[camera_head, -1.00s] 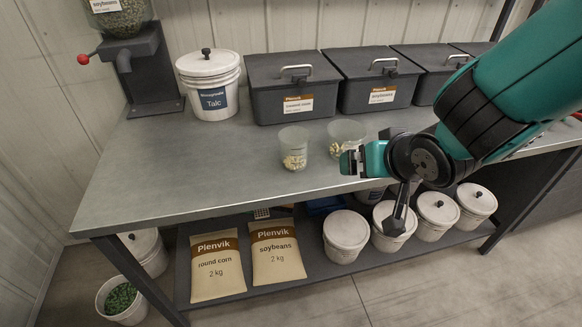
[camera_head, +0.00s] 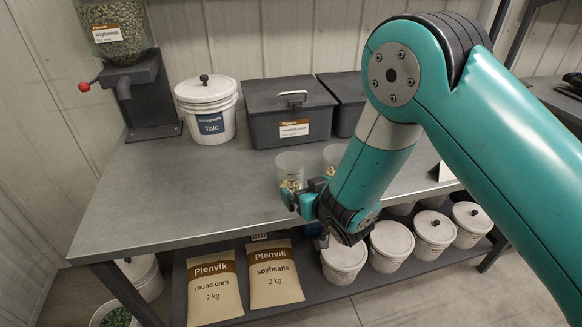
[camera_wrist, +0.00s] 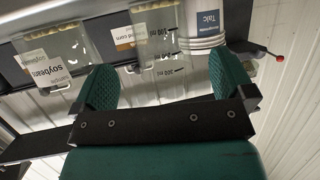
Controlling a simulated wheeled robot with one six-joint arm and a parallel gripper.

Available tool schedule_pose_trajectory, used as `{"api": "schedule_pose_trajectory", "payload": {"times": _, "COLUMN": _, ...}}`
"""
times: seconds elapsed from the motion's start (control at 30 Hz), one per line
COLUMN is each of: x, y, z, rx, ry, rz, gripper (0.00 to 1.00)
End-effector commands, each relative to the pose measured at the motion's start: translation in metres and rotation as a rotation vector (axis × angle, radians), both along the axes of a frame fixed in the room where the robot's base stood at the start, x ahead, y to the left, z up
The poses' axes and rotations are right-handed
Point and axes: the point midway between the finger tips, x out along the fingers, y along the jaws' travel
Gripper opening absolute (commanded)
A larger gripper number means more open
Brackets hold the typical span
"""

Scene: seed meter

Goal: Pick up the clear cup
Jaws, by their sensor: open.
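Two clear cups with pale seeds in the bottom stand on the grey workbench (camera_head: 200,200). The left clear cup (camera_head: 291,168) is just beyond my gripper (camera_head: 302,197). The other clear cup (camera_head: 334,153) is to its right, partly hidden by my arm. In the wrist view, which is upside down, my gripper (camera_wrist: 162,72) is open. A clear cup with ml marks (camera_wrist: 160,45) shows in the gap between the fingers, with room on both sides. The second clear cup (camera_wrist: 65,58) is left of the left finger. I cannot tell whether anything touches.
A white Talc bucket (camera_head: 207,105) and dark lidded bins (camera_head: 290,110) stand behind the cups. A soybean hopper (camera_head: 115,30) with its stand is at the back left. Bags and white buckets (camera_head: 390,243) sit on the lower shelf. The bench's left part is clear.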

Motion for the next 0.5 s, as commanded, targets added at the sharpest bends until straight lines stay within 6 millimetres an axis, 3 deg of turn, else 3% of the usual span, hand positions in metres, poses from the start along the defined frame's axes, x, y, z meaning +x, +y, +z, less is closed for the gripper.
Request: {"api": "schedule_pose_trajectory", "payload": {"times": 0.5, "x": 0.046, "y": 0.023, "z": -0.013, "rx": 0.0, "ry": 0.001, "rz": 0.0, "gripper": 1.0}}
